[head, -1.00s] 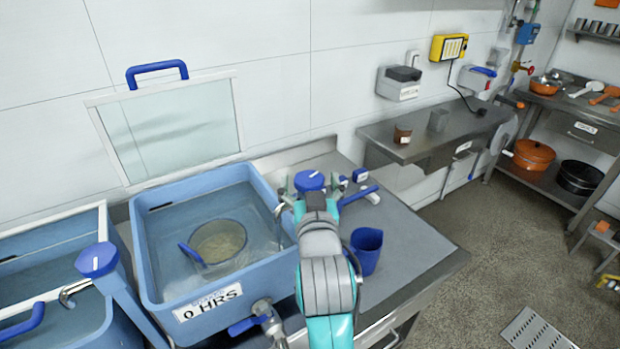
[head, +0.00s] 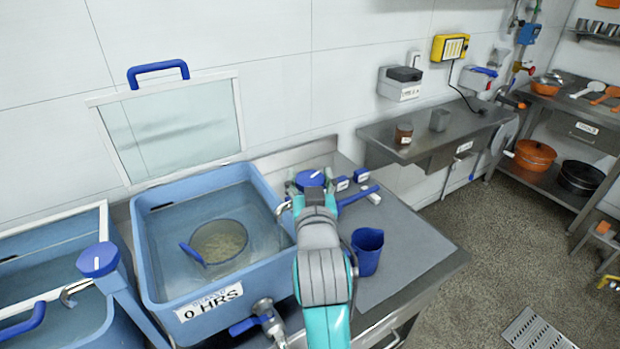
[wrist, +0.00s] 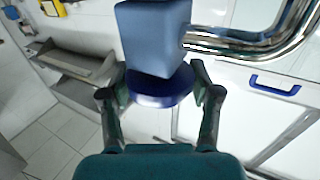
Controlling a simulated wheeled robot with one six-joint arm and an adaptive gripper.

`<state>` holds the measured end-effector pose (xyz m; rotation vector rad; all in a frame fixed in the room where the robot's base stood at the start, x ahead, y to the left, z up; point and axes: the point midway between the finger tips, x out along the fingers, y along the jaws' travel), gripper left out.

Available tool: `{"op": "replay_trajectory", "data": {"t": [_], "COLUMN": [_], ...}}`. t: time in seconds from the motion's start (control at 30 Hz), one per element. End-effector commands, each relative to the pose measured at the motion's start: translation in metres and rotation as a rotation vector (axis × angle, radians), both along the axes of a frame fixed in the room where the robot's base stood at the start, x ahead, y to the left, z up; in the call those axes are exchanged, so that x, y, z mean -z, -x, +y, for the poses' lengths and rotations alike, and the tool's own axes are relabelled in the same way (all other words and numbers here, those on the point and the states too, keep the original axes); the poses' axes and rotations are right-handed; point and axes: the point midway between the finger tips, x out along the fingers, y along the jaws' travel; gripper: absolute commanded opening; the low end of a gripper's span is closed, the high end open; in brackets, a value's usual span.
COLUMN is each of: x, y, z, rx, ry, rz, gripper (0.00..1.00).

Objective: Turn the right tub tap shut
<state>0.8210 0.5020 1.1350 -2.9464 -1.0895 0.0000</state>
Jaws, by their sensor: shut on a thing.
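The right tub tap has a round blue knob (head: 311,179) on top of a blue post, with a chrome spout (head: 283,208) bent over the right wall of the blue tub (head: 215,303). In the wrist view the knob (wrist: 160,92) sits between my two fingers below the blue post (wrist: 153,38). My gripper (wrist: 157,88) is shut on the knob. In the head view my arm comes from the front, and my wrist hides the post and much of my gripper.
The tub holds water and a round strainer (head: 219,245) with pale contents. A blue jug (head: 367,251) stands close right of my arm. Another knobbed tap (head: 97,260) is at the left tub. A blue-handled tool (head: 357,195) and small blue items lie behind the jug.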

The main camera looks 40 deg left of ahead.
Motion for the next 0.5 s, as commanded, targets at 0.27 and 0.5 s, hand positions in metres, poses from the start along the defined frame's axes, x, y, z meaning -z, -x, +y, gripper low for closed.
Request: {"op": "replay_trajectory", "data": {"t": [0.27, 0.5], "x": [-0.0005, -0.0002], "y": [0.0013, 0.0015], "z": [0.0018, 0.0022], "rx": [0.099, 0.259], "ry": [0.001, 0.002], "rz": [-0.002, -0.001], "gripper": [0.28, 0.28]}}
